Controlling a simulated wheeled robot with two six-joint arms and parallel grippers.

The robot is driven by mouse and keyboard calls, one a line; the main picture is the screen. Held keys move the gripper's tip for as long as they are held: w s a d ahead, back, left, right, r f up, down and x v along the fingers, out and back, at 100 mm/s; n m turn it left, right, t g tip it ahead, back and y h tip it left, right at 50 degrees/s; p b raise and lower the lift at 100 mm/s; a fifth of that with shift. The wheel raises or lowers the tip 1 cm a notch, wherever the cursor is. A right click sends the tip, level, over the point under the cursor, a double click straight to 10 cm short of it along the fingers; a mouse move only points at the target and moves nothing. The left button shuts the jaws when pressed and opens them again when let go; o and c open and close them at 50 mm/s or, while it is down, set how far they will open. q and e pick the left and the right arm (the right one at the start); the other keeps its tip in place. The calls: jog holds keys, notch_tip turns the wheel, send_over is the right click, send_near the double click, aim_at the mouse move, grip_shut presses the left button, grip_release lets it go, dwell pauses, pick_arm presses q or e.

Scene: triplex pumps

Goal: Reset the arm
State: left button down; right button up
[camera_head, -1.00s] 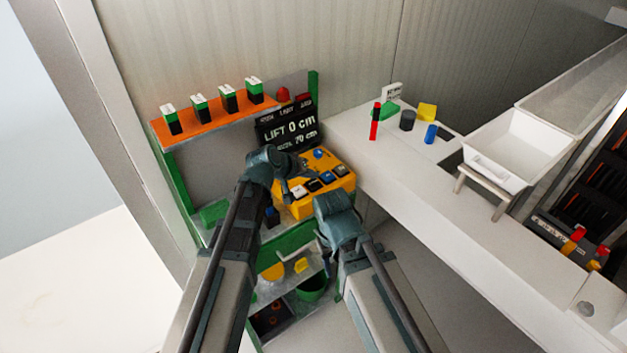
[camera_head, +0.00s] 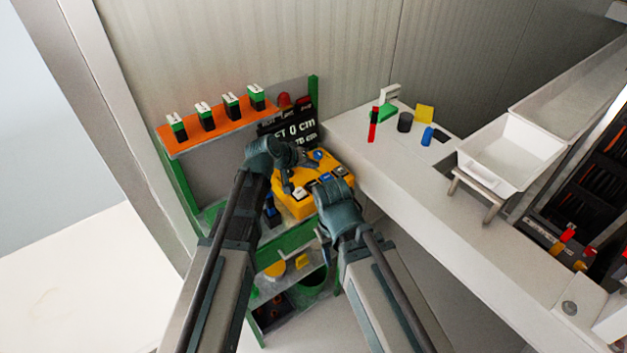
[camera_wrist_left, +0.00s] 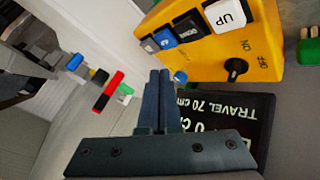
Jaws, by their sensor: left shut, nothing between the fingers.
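My left gripper (camera_head: 288,184) hangs in front of the yellow control box (camera_head: 293,207), and its arm hides part of that box. In the left wrist view the two dark fingers (camera_wrist_left: 159,88) are shut together with nothing between them. The yellow box (camera_wrist_left: 190,72) there carries a white UP button (camera_wrist_left: 228,15), a black DOWN button (camera_wrist_left: 190,24), a blue button (camera_wrist_left: 163,38) and a black ON/OFF knob (camera_wrist_left: 235,68). The fingertips appear apart from the buttons. My right arm (camera_head: 345,215) bends down in front of the shelf; its fingers are not clear.
A black display (camera_head: 300,130) stands behind the box, partly covered by my left arm. Several green-black blocks (camera_head: 205,115) stand on an orange shelf (camera_head: 210,137). A white counter (camera_head: 400,185) at right holds small coloured parts and a white tray (camera_head: 510,150).

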pick_arm(q)
jog(key=shift+f, duration=0.1)
jog(key=s+a+f+m+g+y, duration=0.1)
jog(key=s+f+g+y, duration=0.1)
jog(key=s, duration=0.6)
jog(key=s+a+f+m+g+y, duration=0.2)
jog(key=s+y, duration=0.1)
jog(key=s, duration=0.6)
jog(key=s+a+f+m+g+y, duration=0.1)
jog(key=s+a+f+g+y, duration=0.1)
jog(key=s, duration=0.6)
jog(key=shift+s+a+f+g+y, duration=0.25)
jog(key=shift+s+g+y, duration=0.1)
jog(key=shift+g, duration=0.25)
dwell(0.5)
jog(key=w+d+r+n+t+h+p, duration=0.1)
jog(key=w+r+t+h, duration=0.1)
jog(key=w, duration=0.6)
jog(key=w+d+r+n+t+h+p, duration=0.1)
jog(key=w+d+r+t+h, duration=0.1)
jog(key=w+r, duration=0.3)
jog(key=w+d+r+n+t+h+p, duration=0.1)
jog(key=w+d+r+n+t+h, duration=0.1)
jog(key=w, duration=1)
jog(key=shift+w+d+r+t+h+p, duration=0.25)
jog(key=shift+w+r+t+h+p, duration=0.15)
jog(key=shift+r+t+h, duration=0.35)
jog(key=shift+f, duration=0.25)
